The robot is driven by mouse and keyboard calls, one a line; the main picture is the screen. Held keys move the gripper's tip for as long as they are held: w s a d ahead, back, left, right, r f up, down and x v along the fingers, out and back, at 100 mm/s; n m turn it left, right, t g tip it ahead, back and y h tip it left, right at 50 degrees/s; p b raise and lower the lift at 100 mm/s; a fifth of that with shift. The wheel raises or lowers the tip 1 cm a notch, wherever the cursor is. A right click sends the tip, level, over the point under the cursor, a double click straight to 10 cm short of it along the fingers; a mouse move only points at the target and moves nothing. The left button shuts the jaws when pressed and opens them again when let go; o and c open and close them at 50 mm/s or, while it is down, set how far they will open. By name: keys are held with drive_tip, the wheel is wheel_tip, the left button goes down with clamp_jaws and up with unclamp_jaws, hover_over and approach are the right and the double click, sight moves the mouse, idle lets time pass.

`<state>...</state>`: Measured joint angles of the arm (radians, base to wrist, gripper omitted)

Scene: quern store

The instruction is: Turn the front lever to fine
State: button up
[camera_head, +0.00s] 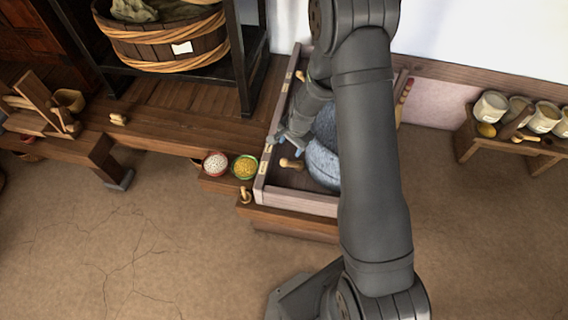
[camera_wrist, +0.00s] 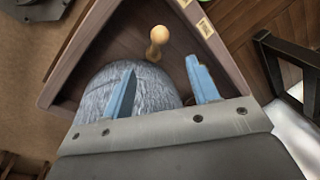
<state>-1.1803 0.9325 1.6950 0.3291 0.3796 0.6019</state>
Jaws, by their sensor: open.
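A pale wooden knobbed lever (camera_head: 291,163) sticks out inside the front of the wooden quern box (camera_head: 300,201), beside the grey millstone (camera_head: 322,165). The lever also shows in the wrist view (camera_wrist: 157,42), ahead of the gap between my fingertips and apart from them. Small pale labels (camera_wrist: 205,28) sit on the box rim; I cannot read them. My gripper (camera_wrist: 162,72) has its two blue fingers spread with nothing between them. In the head view my gripper (camera_head: 288,138) is over the box's left side, behind the lever. My arm hides much of the stone and box.
A bowl of white grains (camera_head: 215,164) and a bowl of yellow grains (camera_head: 245,167) stand left of the box. A wooden peg (camera_head: 244,195) is near its front left corner. A low bench (camera_head: 510,135) with pots stands right. A black rack (camera_head: 245,60) rises at the back left.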

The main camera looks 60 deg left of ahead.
sight(285, 161)
drive_tip(key=a+f, duration=0.1)
drive_tip(key=f, duration=0.4)
drive_tip(key=a+f, duration=0.1)
drive_tip(key=f, duration=0.4)
drive_tip(key=s+a+f, duration=0.1)
drive_tip(key=f, duration=0.4)
drive_tip(key=shift+f, duration=0.3)
clamp_jaws()
